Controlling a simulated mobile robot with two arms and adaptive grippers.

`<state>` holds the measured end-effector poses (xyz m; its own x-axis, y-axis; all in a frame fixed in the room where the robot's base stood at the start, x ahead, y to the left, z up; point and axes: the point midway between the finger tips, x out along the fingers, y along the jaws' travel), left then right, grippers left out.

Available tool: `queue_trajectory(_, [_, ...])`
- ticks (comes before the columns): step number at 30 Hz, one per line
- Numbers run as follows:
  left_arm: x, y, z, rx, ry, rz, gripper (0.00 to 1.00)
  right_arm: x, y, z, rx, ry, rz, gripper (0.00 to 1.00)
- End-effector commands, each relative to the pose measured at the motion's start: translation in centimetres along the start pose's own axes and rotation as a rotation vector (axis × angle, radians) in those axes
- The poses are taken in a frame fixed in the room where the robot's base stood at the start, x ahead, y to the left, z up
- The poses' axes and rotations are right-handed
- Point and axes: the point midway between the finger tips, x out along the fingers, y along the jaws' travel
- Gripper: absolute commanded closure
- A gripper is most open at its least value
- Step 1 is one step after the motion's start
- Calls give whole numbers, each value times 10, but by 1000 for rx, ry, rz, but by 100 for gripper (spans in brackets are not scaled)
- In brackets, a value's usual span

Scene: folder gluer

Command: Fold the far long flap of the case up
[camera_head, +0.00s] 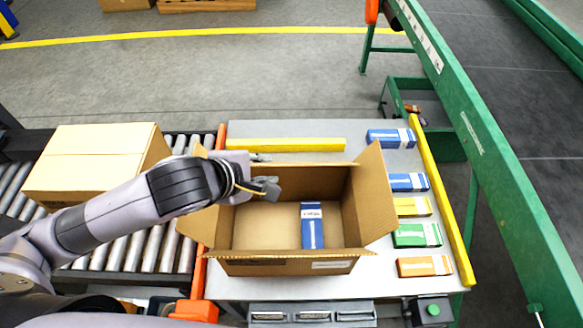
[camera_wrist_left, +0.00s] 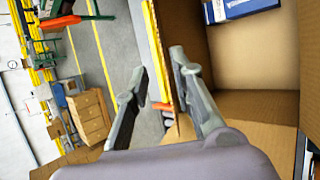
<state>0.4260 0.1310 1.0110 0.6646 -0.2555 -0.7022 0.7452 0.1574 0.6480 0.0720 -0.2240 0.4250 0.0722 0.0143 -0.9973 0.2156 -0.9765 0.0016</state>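The open cardboard case (camera_head: 330,258) stands on the metal table with a blue-and-white box (camera_head: 312,226) lying inside it. Its right end flap (camera_head: 376,190) leans outward. The far long flap cannot be made out; the area behind the far wall is hidden from the head view. My left gripper (camera_head: 264,173) is open at the top of the far wall, left of its middle, with one finger beyond the wall and one on the inner side. In the left wrist view the spread fingers (camera_wrist_left: 160,85) show no object clearly held. My right gripper is not in view.
A closed carton (camera_head: 95,160) sits on the roller conveyor (camera_head: 135,238) at left. A yellow bar (camera_head: 300,145) lies behind the case. Several coloured boxes (camera_head: 412,206) line the table's right side beside a yellow rail (camera_head: 440,195) and a green conveyor frame (camera_head: 490,140).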

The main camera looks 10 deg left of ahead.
Motion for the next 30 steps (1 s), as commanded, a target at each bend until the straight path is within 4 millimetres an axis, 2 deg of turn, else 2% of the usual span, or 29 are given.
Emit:
queue_trajectory(1, [9, -4, -2, 1, -2, 4, 77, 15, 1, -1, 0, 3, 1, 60])
queue_trajectory(6, [19, -5, -1, 5, -4, 1, 77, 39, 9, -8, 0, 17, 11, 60])
queue_trajectory(10, [48, -5, -1, 2, -2, -1, 77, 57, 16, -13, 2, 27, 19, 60])
queue_trajectory(12, [58, 0, 1, 0, 1, -6, 77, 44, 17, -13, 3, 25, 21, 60])
queue_trajectory(21, [121, 0, 1, 1, 1, -5, 77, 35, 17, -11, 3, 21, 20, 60])
queue_trajectory(25, [140, -1, 1, 1, 0, -4, 77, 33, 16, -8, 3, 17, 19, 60])
queue_trajectory(30, [154, -1, 0, 4, 0, -3, 77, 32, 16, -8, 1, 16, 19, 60])
